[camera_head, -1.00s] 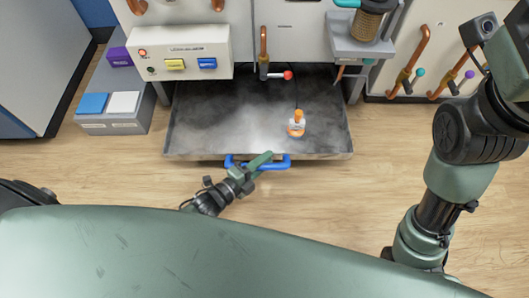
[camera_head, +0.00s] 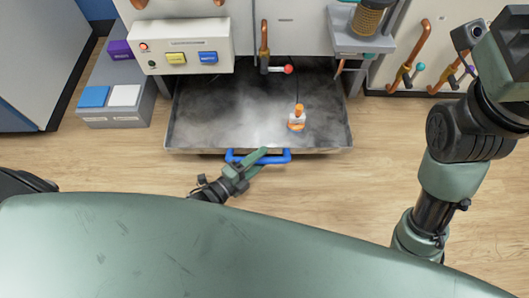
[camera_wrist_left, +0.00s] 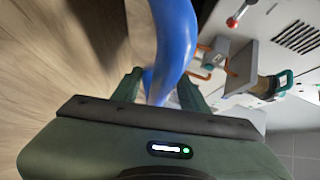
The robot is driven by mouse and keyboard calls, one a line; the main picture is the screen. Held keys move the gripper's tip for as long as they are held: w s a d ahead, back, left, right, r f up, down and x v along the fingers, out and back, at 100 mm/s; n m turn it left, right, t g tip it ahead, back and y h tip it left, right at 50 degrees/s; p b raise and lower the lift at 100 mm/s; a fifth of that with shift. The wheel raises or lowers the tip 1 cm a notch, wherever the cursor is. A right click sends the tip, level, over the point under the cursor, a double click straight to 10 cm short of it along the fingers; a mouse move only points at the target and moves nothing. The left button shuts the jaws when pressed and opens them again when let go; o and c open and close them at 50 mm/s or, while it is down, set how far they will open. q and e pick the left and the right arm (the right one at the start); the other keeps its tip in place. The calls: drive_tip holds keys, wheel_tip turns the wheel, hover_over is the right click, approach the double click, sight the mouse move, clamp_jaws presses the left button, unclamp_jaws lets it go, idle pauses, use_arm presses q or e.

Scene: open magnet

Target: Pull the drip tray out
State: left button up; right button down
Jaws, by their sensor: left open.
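The drip tray (camera_head: 225,130) is a wide grey metal tray on the floor, under the front of the machine, with a wet-looking inside. A blue handle (camera_head: 280,157) is fixed to its front edge. In the left wrist view, the blue handle (camera_wrist_left: 174,40) runs between the two open green fingers of my left gripper (camera_wrist_left: 160,88). I cannot tell whether a finger touches it. My right arm shows at the right, with its fingers out of view.
An orange and white object (camera_head: 297,119) stands in the tray, with a dark cord behind it. A grey stand with blue and white blocks (camera_head: 110,97) is left of the tray. A red-tipped valve (camera_head: 288,69) hangs above. The wood floor (camera_head: 330,190) before the tray is clear.

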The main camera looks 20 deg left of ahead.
use_arm(q)
drive_tip(key=shift+p+v, duration=0.8)
drive_tip(key=shift+v, duration=1.95)
